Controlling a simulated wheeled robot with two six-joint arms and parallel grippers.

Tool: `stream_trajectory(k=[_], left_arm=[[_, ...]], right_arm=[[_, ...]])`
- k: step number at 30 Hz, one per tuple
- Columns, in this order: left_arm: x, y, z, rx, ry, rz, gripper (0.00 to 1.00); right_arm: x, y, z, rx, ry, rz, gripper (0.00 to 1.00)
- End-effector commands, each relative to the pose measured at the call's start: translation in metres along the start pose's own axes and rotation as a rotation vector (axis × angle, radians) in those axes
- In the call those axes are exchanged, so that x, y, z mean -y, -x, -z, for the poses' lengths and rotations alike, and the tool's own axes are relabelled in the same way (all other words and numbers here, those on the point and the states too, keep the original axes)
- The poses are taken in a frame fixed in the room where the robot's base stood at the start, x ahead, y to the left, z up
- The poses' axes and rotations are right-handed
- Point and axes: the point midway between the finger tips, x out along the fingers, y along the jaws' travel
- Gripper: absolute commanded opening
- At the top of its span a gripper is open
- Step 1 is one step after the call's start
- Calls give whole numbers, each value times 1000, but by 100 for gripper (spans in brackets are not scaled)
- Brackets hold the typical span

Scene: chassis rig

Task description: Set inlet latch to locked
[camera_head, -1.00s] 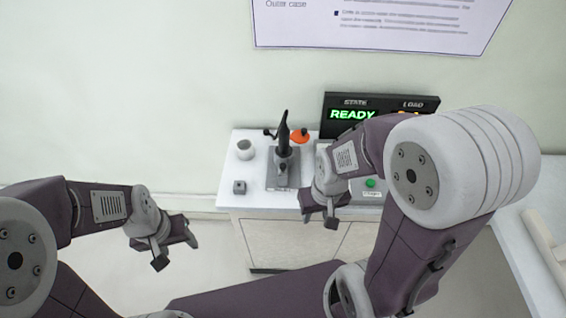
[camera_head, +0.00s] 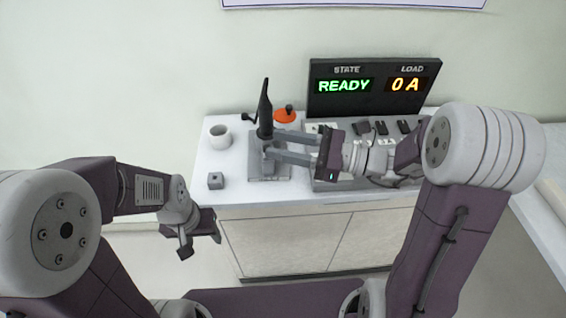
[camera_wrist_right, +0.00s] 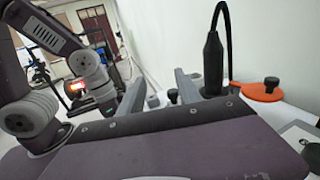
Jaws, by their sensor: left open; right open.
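A black upright handle (camera_head: 265,108) stands on a grey base block (camera_head: 283,172) on the white bench; it also shows in the right wrist view (camera_wrist_right: 212,65), with a black cable rising from it. My right gripper (camera_head: 273,144) is open, its two fingers reaching left to the handle's lower part. In the wrist view the handle appears beside the right-hand finger; I cannot tell whether anything touches. An orange disc with a black knob (camera_head: 285,116) sits behind; it also shows in the wrist view (camera_wrist_right: 262,91). I cannot tell which part is the inlet latch. My left gripper (camera_head: 200,246) is open and empty, before the bench.
A display (camera_head: 372,86) reads READY and 0 A at the back. A white cup (camera_head: 220,137) and small grey block (camera_head: 215,181) stand at the bench's left. A panel with black switches (camera_head: 381,128) lies behind my right wrist.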

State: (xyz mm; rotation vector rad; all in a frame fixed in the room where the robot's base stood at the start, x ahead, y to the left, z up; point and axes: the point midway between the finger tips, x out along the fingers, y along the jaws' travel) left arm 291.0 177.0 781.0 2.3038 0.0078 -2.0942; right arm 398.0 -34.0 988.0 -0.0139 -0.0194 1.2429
Motion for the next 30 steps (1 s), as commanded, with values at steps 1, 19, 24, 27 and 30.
stream_trajectory(k=[1,19,24,27,30], left_arm=[[0,-24,-2,-1,0,0,57],[1,-36,-4,-1,0,0,57],[1,-38,-4,-1,0,0,57],[1,-39,-4,-1,0,0,57],[1,-38,-4,-1,0,0,57]], right_arm=[[8,8,30,-2,-15,28,41],[19,-38,41,-8,-28,59,41],[21,-64,41,-9,-27,62,41],[22,-70,41,-8,-28,64,41],[23,-72,40,-9,-28,65,41]])
